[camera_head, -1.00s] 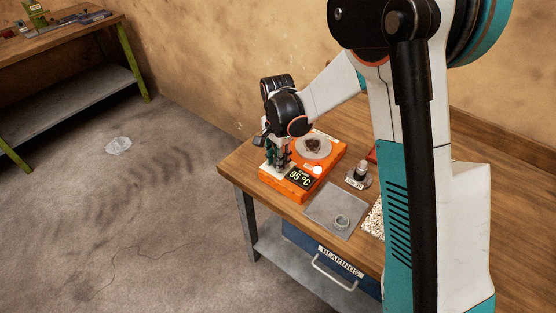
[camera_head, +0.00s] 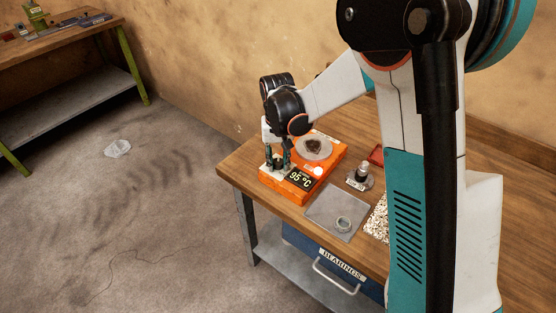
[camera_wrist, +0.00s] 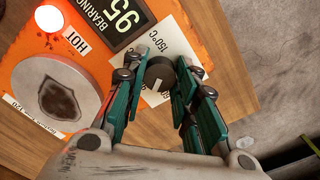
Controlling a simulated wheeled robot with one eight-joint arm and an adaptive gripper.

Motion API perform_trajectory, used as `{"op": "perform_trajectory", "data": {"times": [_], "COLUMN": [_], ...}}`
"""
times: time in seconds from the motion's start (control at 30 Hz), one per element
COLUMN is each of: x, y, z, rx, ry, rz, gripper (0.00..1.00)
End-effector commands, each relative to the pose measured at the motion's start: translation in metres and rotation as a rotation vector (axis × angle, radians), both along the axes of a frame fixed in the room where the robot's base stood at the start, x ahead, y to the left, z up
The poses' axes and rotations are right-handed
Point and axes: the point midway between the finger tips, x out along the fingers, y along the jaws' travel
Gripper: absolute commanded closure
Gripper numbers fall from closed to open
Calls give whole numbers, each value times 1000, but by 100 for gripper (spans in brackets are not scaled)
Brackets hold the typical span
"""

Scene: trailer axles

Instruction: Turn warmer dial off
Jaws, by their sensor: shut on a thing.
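The orange bearing warmer (camera_head: 327,167) sits on the wooden bench, its display (camera_head: 299,178) reading 95 °C. In the wrist view the display (camera_wrist: 118,20) shows in part, and a red lamp (camera_wrist: 51,18) is lit beside the word HOT. The dark round dial (camera_wrist: 159,73), with a pale pointer line, sits on a white scale plate marked 150°C. My gripper (camera_wrist: 160,78) has its teal fingers on both sides of the dial and is shut on it. In the head view my gripper (camera_head: 278,165) points down at the warmer's left front corner; the dial is hidden there.
A round plate (camera_head: 314,148) with a dark patch lies on the warmer. A blue drawer marked BEARINGS (camera_head: 330,265) is below. Floor left of the bench is mostly clear.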

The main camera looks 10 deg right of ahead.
Motion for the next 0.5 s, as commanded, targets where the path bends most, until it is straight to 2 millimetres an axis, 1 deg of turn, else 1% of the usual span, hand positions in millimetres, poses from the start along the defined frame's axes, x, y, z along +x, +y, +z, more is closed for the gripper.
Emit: {"op": "perform_trajectory", "data": {"times": [0.5], "x": [1], "y": [0], "z": [0], "rx": [0], "ry": [-1], "rz": [490], "gripper": [97]}}
